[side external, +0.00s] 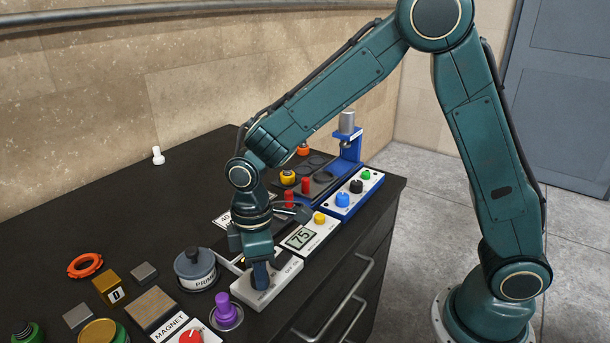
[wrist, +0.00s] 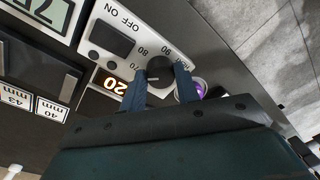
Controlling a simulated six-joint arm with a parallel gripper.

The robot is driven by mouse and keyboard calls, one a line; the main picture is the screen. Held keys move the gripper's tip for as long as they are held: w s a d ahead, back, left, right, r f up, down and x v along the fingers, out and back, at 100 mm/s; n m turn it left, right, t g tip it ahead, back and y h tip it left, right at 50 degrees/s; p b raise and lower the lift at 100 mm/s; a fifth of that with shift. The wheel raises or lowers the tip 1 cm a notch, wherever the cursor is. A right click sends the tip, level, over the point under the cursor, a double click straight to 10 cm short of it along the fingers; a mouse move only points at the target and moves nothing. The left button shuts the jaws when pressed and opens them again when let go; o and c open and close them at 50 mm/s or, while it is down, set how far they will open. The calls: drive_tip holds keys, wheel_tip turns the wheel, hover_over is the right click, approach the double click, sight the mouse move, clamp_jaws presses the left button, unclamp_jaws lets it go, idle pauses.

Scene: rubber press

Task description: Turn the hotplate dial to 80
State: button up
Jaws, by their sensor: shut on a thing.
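The hotplate's white control panel (side external: 283,288) is near the front edge of the bench. In the wrist view the panel (wrist: 93,52) shows a dark ON/OFF switch (wrist: 112,39) and orange lit digits (wrist: 115,85), which I cannot read for certain. The round black dial (wrist: 160,68) is between my gripper's two blue fingers (wrist: 160,76), which are shut on it. Marks 70, 80 and 90 show around the dial. A short white line shows on it, but its exact setting is unclear. In the side view my gripper (side external: 261,276) points down and hides the dial.
A purple-knobbed piece (side external: 225,308) and a grey PRIME pot (side external: 196,268) stand close by on the left. A blue-based box with knobs (side external: 355,193) is farther back. The bench's left rear is mostly clear.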

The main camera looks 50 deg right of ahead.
drive_tip(key=m, duration=0.5)
drive_tip(key=shift+m, duration=0.3)
drive_tip(key=m, duration=0.5)
drive_tip(key=shift+s, duration=0.1)
idle(0.3)
drive_tip(key=o, duration=1)
drive_tip(key=shift+r, duration=0.1)
drive_tip(key=r, duration=1.3)
drive_tip(key=shift+d+r, duration=0.35)
drive_tip(key=shift+d, duration=0.05)
